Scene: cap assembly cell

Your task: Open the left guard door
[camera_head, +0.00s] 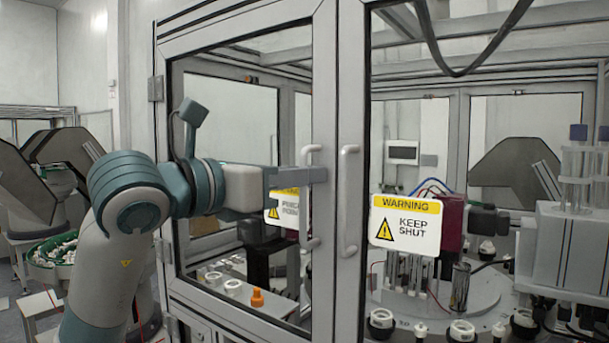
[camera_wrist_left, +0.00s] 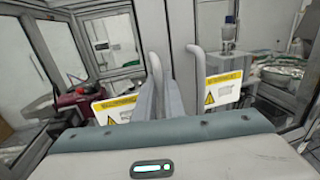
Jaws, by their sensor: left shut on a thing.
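The left guard door (camera_head: 322,80) is a grey metal frame with a clear pane. Its upright bar handle (camera_head: 309,235) is near its right edge. My left gripper (camera_head: 314,175) reaches in from the left in front of the pane and is shut on this handle. The door's edge lies close to the right door's edge; I cannot tell whether there is a small gap. The gripper partly covers the door's warning sign (camera_head: 272,215). In the left wrist view the gripper body fills the bottom. My right gripper is not in view.
The right guard door (camera_head: 351,90) has its own bar handle (camera_head: 349,215) close to my left gripper and a "KEEP SHUT" warning sign (camera_head: 405,225). Behind the panes are a round machine table, white parts and an orange piece (camera_head: 257,298). A green bowl (camera_head: 52,252) stands at far left.

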